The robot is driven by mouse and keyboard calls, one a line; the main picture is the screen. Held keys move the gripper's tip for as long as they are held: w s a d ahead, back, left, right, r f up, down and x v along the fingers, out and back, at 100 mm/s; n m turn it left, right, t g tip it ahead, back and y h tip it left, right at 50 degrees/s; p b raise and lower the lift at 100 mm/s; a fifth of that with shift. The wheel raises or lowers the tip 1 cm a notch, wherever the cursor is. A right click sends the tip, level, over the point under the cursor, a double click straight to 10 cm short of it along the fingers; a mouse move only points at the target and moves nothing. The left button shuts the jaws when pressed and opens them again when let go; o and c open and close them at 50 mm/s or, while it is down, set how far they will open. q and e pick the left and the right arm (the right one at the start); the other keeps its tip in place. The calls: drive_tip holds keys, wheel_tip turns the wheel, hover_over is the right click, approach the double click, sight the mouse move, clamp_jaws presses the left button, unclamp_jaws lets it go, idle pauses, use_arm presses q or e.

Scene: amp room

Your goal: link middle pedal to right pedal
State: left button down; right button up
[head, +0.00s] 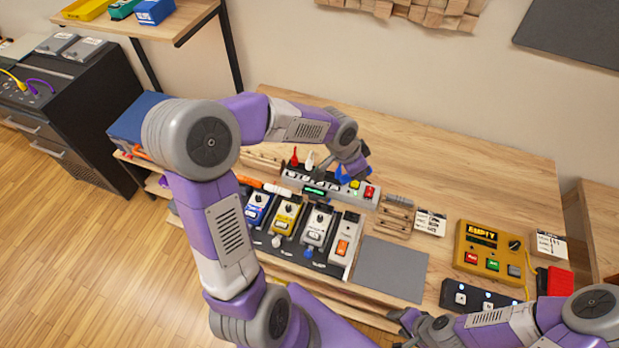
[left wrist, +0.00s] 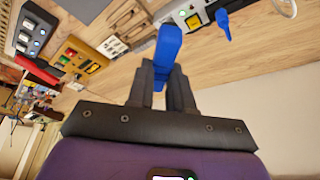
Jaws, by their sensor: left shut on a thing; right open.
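My left gripper (head: 352,168) is shut on a blue piece, seen best in the left wrist view (left wrist: 168,45), where it sticks out past the fingertips. I hold it up near the power strip (head: 330,188). A second small blue piece (left wrist: 222,25) shows apart from it in the left wrist view. On the dark board (head: 290,252) stand a blue pedal (head: 258,208), a yellow pedal (head: 286,213) and a pale grey pedal (head: 317,226) in a row. A blue piece (head: 308,253) lies at the grey pedal's front. My right gripper (head: 403,322) is open at the bottom edge, partly hidden.
A white pedal with an orange switch (head: 344,245) stands right of the row, then a bare grey mat (head: 391,269). A yellow "EMPTY" box (head: 488,250) and a dark switch unit (head: 476,297) are farther right. The bench's back right is clear.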

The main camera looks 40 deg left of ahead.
use_arm(q)
drive_tip(key=s+a+f+m+g+h, duration=0.2)
drive_tip(key=s+a+f+m, duration=0.4)
drive_tip(key=a+f+m, duration=0.4)
drive_tip(key=shift+n+g, duration=0.3)
drive_tip(key=shift+n, duration=0.3)
drive_tip(key=shift+w+a+f+b, duration=0.1)
drive_tip(key=shift+a+f+b, duration=0.15)
drive_tip(key=shift+f+b, duration=1)
drive_tip(key=shift+a+f+b, duration=0.25)
drive_tip(key=shift+f+b, duration=0.9)
drive_tip(key=shift+f, duration=0.1)
drive_tip(key=shift+b, duration=0.4)
drive_tip(key=shift+f+b, duration=1)
drive_tip(key=shift+b, duration=0.15)
idle(0.7)
drive_tip(key=c, duration=0.5)
unclamp_jaws()
drive_tip(key=shift+c, duration=0.2)
drive_tip(key=shift+r, duration=0.2)
